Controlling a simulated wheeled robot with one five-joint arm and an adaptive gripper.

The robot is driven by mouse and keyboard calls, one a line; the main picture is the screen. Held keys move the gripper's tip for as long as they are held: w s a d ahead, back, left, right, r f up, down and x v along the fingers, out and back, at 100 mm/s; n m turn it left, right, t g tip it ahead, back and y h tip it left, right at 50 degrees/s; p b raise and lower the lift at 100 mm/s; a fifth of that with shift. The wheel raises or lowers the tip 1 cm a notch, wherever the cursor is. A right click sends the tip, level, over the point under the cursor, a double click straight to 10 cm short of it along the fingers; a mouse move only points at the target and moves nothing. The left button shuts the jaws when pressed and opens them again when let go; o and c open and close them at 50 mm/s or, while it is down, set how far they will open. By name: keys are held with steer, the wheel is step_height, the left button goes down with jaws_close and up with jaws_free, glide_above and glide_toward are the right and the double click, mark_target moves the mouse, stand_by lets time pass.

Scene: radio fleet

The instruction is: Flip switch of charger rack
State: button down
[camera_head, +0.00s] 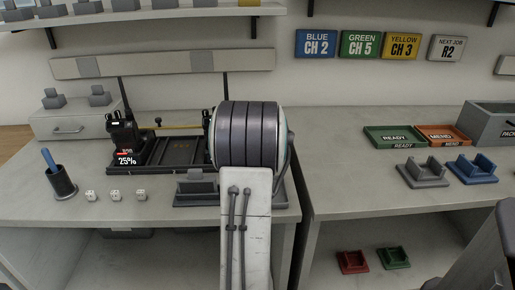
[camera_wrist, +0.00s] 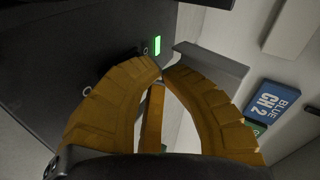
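The charger rack (camera_head: 165,155) is a dark tray on the left bench, its right part hidden behind my arm. A black radio (camera_head: 123,132) with a "25%" display stands at its left end. In the wrist view, my gripper (camera_wrist: 163,70) has yellow fingers whose tips meet, with nothing visible held between them. A dark panel (camera_wrist: 60,50) fills the left of that view, with a lit green rectangle (camera_wrist: 157,45) just beyond the fingertips. A grey bar (camera_wrist: 210,62) lies beside the right fingertip. I cannot make out the switch for sure. In the head view my arm hides the gripper.
A pen cup (camera_head: 62,182) and several small white cubes (camera_head: 115,195) stand at the front left of the bench. The right bench holds a green tray (camera_head: 388,138), an orange tray (camera_head: 442,135), a grey cradle (camera_head: 422,174) and a blue cradle (camera_head: 472,170). Its front left area is clear.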

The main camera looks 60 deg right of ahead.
steer(key=shift+r, duration=0.15)
steer(key=shift+s+a+r, duration=0.1)
steer(key=shift+a+r, duration=0.1)
steer(key=shift+r, duration=0.4)
steer(key=shift+p, duration=0.3)
steer(key=shift+s+a+r+p, duration=0.15)
steer(key=shift+r+p, duration=0.2)
steer(key=shift+r, duration=0.35)
steer(key=shift+s+a+r+p, duration=0.15)
steer(key=shift+r+p, duration=0.2)
steer(key=shift+r, duration=0.4)
steer(key=shift+a+r+p, duration=0.15)
steer(key=shift+r+p, duration=0.2)
steer(key=shift+r, duration=0.35)
steer(key=shift+a+r, duration=0.1)
steer(key=shift+r, duration=0.15)
